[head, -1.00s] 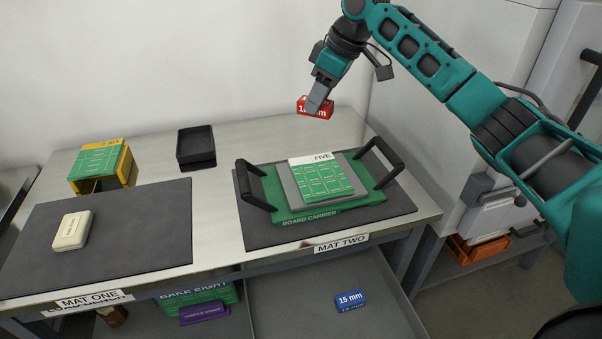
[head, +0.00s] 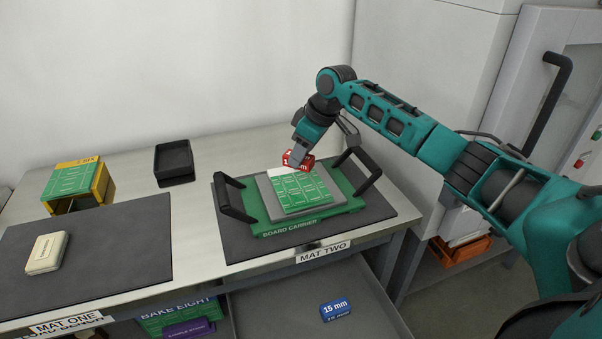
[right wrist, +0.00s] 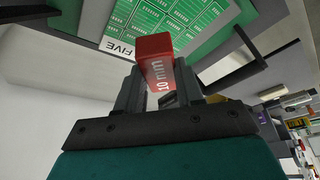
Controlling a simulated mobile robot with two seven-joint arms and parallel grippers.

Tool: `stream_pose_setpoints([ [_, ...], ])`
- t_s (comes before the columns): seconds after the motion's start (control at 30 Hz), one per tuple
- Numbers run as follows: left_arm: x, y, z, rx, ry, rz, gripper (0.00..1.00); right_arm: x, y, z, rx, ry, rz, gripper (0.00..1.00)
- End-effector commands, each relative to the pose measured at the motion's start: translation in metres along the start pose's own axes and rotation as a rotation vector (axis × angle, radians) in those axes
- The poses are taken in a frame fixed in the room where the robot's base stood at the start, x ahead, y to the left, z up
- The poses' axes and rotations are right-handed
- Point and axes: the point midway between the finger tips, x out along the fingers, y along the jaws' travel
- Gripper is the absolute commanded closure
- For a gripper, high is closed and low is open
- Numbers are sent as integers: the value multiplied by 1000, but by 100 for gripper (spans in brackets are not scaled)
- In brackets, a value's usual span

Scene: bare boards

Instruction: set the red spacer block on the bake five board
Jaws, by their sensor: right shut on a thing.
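The red spacer block (head: 299,161) is held in my right gripper (head: 297,157), which is shut on it. The right wrist view shows the red block (right wrist: 154,48) between the fingers, with white lettering on its side. The bake five board (head: 299,191) is green with white panels and lies on a grey plate in the green board carrier (head: 292,226). Its "FIVE" label shows in the right wrist view (right wrist: 122,50). In the head view the block overlaps the board's far edge and hides its label; it looks held above the board. My left gripper is not in view.
The carrier has two dark upright handles (head: 234,200) and stands on mat two (head: 225,239). A black tray (head: 174,163), a yellow stand with a green board (head: 75,180) and a cream box (head: 46,253) are to the left. A blue 15 mm block (head: 336,309) lies on the lower shelf.

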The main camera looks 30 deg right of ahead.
Motion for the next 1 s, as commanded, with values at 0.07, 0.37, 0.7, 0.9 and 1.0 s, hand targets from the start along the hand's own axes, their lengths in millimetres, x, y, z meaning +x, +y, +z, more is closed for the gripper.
stream_pose_setpoints([
  [0.07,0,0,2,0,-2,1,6,8,0,4,0,-2,-1,97],
  [0.37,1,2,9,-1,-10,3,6,51,-1,21,0,-2,-2,97],
  [0.7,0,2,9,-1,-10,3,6,53,-1,22,-1,0,-1,97],
  [0.9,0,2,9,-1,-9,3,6,56,0,23,-1,-1,-1,54],
  [1.0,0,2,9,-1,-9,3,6,56,-1,23,-1,-1,-1,44],
])
